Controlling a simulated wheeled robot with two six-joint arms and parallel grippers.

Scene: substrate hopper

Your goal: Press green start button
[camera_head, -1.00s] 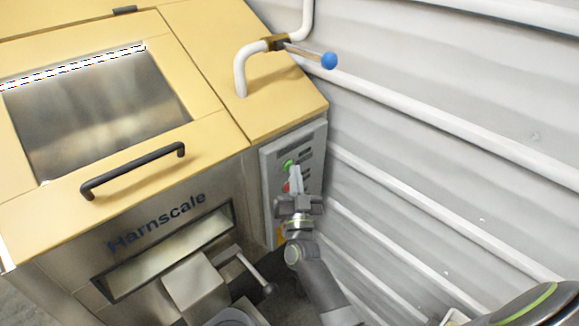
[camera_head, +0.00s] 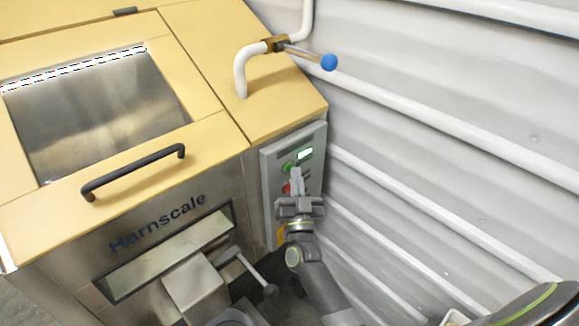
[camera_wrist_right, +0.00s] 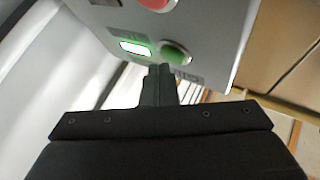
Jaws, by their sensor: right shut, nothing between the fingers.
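The grey control panel (camera_head: 272,205) is on the front right of the yellow-topped Harnscale machine. Its green start button (camera_head: 288,167) is near the top. Right of the button, a small indicator (camera_head: 305,154) is lit whitish green; it also glows in the right wrist view (camera_wrist_right: 135,48). My right gripper (camera_head: 297,171) is shut and empty, its fingertips just below the green button. In the right wrist view the fingertips (camera_wrist_right: 160,70) lie close to the green button (camera_wrist_right: 175,53), seemingly slightly apart from it. My left gripper is out of view.
A red button (camera_head: 287,188) is below the green one, partly behind my fingers. A blue-knobbed lever (camera_head: 329,61) sticks out from a white pipe above. A corrugated wall (camera_head: 430,150) is close on the right. A grey lever (camera_head: 268,289) is at lower left of my arm.

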